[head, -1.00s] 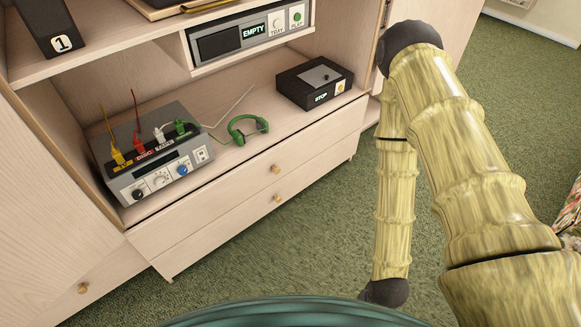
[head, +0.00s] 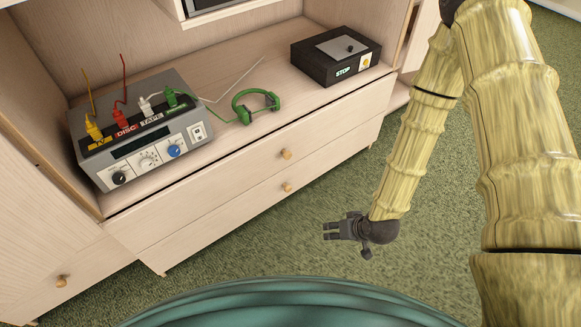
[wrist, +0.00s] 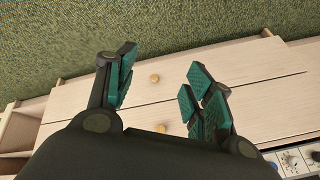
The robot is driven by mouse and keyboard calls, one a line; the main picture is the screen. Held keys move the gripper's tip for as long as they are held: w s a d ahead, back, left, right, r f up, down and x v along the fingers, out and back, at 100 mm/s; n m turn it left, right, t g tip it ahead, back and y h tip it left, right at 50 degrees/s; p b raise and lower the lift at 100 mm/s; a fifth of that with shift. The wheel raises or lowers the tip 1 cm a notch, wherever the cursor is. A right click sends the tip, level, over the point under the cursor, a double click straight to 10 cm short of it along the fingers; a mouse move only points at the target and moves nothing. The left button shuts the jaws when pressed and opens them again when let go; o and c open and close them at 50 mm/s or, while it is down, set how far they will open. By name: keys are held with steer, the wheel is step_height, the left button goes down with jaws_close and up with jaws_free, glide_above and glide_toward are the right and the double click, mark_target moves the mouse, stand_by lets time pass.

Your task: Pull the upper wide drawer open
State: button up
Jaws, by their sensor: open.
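The upper wide drawer (head: 225,177) is a pale wood front below the cabinet's open shelf. It looks shut, with one round wooden knob (head: 285,154) near its middle. In the wrist view, which shows the cabinet upside down, this knob (wrist: 160,128) is the lower of two. The lower wide drawer (head: 215,218) also looks shut and has its own knob (head: 287,187). My gripper (head: 328,230) is open and empty, in front of the drawers and to the right of the lower knob in the head view, apart from both. Its green-padded fingers (wrist: 160,75) point toward the drawer fronts.
A cabinet door (head: 45,225) with a knob is at left. Green carpet (head: 275,250) in front of the drawers is clear.

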steer(key=w+a+f+n+t+y+b, duration=0.1)
steer(key=w+a+t+y+b, duration=0.15)
steer(key=w+b, duration=0.45)
steer(key=w+a+f+n+t+y+b, duration=0.1)
steer(key=w+a+b, duration=0.25)
steer(key=w, duration=0.45)
steer(key=n+t+y+b, duration=0.2)
steer(key=b, duration=0.7)
glide_toward(289, 156)
steer(key=b+x, duration=0.3)
steer(key=x, duration=0.5)
steer(key=shift+f+b, duration=0.2)
steer(key=shift+b, duration=0.15)
steer(key=shift+x, duration=0.75)
steer(key=shift+r, duration=0.1)
jaws_close()
